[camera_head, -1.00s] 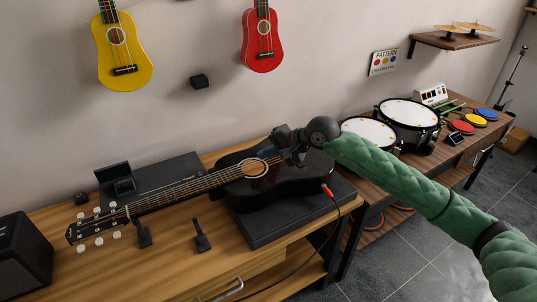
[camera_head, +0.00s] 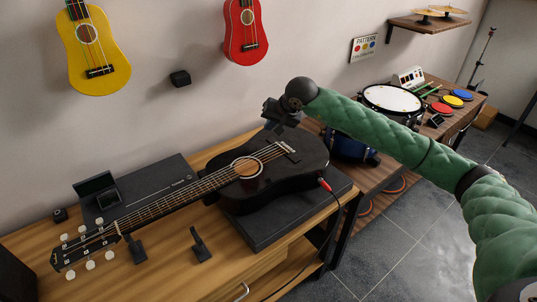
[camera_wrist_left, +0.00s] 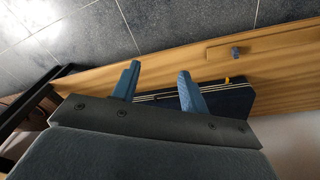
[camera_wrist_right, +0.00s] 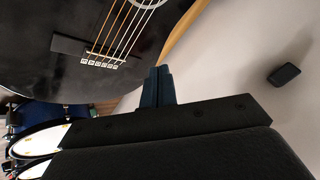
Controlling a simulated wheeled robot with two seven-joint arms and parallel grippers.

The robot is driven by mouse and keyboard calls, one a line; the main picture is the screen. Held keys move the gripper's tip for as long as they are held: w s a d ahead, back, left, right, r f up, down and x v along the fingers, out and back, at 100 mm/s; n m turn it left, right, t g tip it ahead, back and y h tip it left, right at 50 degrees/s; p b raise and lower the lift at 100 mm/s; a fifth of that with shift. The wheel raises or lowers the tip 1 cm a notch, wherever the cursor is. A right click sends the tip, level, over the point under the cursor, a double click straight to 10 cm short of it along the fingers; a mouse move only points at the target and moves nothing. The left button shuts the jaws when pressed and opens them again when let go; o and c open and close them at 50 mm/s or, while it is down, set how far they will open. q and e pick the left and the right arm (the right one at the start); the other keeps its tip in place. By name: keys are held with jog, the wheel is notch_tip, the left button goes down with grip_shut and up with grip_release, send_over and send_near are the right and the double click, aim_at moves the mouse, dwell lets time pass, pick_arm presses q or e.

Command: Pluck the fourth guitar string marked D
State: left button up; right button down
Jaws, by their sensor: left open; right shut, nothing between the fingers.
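The black acoustic guitar (camera_head: 300,161) lies on a black stand on the wooden desk, its neck toward the lower left. Its strings (camera_head: 180,195) run from the headstock (camera_head: 85,247) over the sound hole to the bridge. My right gripper (camera_head: 272,124) is shut and empty above and behind the guitar body, apart from the strings. In the right wrist view its closed fingers (camera_wrist_right: 158,84) are beside the guitar body, and the strings (camera_wrist_right: 125,35) meet the bridge. String markings are too small to read. My left gripper (camera_wrist_left: 158,82) is open and empty in the left wrist view only.
A black box (camera_head: 150,180) and a small device (camera_head: 97,190) stand behind the guitar neck. Two small black stands are in front of it. Yellow (camera_head: 92,50) and red (camera_head: 246,32) ukuleles hang on the wall. Drums (camera_head: 392,99) stand at the right.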

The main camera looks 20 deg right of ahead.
notch_tip(320, 180, down, 6)
jog(key=shift+f, duration=0.1)
jog(key=shift+f+b, duration=0.9)
pick_arm(q)
notch_tip(320, 180, up, 9)
jog(key=shift+s+d, duration=0.15)
jog(key=shift+s, duration=0.05)
pick_arm(e)
jog(key=shift+f, duration=0.2)
pick_arm(q)
jog(key=shift+f, duration=0.1)
dwell(1.5)
jog(key=shift+f+b, duration=0.7)
jog(key=shift+b, duration=0.3)
pick_arm(e)
jog(key=shift+f, duration=0.45)
